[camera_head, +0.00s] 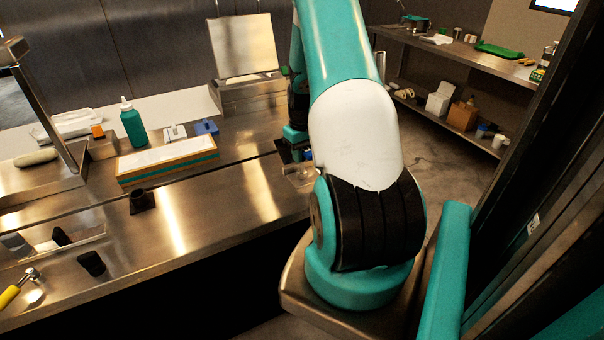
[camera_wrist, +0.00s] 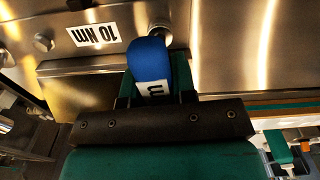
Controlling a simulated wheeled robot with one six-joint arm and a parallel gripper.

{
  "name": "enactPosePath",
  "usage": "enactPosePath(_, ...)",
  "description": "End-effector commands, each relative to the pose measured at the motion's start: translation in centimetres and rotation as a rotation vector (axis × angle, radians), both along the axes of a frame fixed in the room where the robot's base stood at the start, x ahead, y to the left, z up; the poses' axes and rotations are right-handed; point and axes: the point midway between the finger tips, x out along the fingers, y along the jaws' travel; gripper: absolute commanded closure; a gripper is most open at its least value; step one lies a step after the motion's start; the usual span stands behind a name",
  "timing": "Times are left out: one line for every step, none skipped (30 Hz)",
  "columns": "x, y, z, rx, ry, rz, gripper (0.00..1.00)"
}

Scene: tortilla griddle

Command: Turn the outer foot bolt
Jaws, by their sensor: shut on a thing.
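In the wrist view, my gripper (camera_wrist: 153,78) is shut on a blue tool (camera_wrist: 150,52) with a white label that is mostly hidden. The tool's front end reaches to a round metal bolt head (camera_wrist: 160,31) on a steel surface; I cannot tell whether they touch. Another bolt head (camera_wrist: 42,42) shows to the left. In the head view, my gripper is mostly hidden behind my arm, at the right end of the counter.
The steel counter (camera_head: 240,190) holds a teal bottle (camera_head: 132,125), a wooden-edged box (camera_head: 168,160), a black cup (camera_head: 141,201) and a yellow-handled tool (camera_head: 12,293). A steel unit with a raised lid (camera_head: 243,47) stands behind. A shelf (camera_head: 450,52) stands at the back right.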

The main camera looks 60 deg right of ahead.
Motion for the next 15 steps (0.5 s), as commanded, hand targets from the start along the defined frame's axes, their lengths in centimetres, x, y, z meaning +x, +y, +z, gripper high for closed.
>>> enactPosePath(0.1, 0.0, 0.0, -0.001, -0.002, -0.002, 0.99)
enactPosePath(0.1, 0.0, 0.0, -0.001, -0.002, -0.002, 0.99)
enactPosePath(0.1, 0.0, 0.0, -0.001, -0.002, -0.002, 0.99)
enactPosePath(0.1, 0.0, 0.1, -0.001, -0.002, -0.002, 0.99)
enactPosePath(0.1, 0.0, 0.1, -0.001, -0.002, -0.002, 0.99)
enactPosePath(0.1, 0.0, 0.1, -0.001, -0.002, -0.003, 0.99)
enactPosePath(0.1, 0.0, 0.2, -0.001, -0.002, -0.003, 0.99)
enactPosePath(0.1, 0.0, 0.3, -0.001, -0.002, -0.003, 0.99)
enactPosePath(0.1, 0.0, 0.5, -0.001, -0.003, -0.003, 0.99)
enactPosePath(0.1, 0.0, 0.6, -0.001, -0.003, -0.003, 0.99)
enactPosePath(0.1, -0.1, 0.8, -0.001, -0.003, -0.003, 0.99)
enactPosePath(0.1, -0.1, 1.0, -0.002, -0.002, -0.003, 0.99)
enactPosePath(0.1, -0.1, 1.2, -0.002, -0.002, -0.003, 0.99)
enactPosePath(0.1, -0.1, 1.4, -0.002, -0.002, -0.003, 0.99)
enactPosePath(0.1, -0.1, 1.6, -0.002, -0.002, -0.003, 0.99)
